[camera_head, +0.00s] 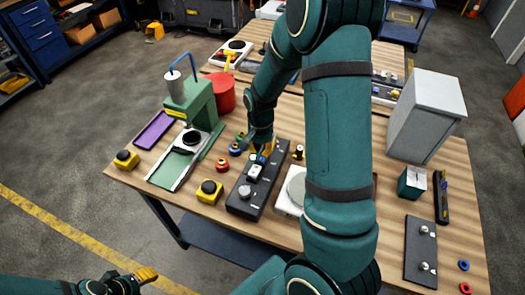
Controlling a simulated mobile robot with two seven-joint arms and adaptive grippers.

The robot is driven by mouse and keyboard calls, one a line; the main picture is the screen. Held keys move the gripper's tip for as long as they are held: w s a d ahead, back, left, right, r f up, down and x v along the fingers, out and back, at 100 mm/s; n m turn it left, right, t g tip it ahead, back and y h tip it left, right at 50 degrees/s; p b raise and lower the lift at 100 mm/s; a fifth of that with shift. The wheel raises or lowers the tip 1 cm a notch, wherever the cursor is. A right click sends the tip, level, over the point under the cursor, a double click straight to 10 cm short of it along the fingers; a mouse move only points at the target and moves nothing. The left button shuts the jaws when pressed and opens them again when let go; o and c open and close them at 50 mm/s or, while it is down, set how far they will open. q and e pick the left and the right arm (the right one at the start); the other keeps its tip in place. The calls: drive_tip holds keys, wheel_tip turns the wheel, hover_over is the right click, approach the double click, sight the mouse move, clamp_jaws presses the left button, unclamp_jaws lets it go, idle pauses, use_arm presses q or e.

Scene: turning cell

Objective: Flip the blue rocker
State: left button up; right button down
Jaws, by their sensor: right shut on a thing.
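A dark control panel (262,190) lies on the wooden table, with a grey round knob at its near end and a small white part (254,172) near its middle. My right gripper (262,153) reaches down to the far half of this panel, its yellow fingertips low over it. It is shut on a small blue piece (258,159), which looks like the blue rocker; the fingers hide most of it, so its tilt cannot be told. My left gripper (146,274) is off the table at the lower left, its yellow fingertips seen from the side.
A green press (198,103) stands at the left. A white device (289,194) sits close right, partly behind my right arm. A grey cabinet (424,115) stands farther right.

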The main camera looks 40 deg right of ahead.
sight(261, 158)
drive_tip(key=shift+r+p, duration=1.35)
drive_tip(key=shift+r, duration=0.65)
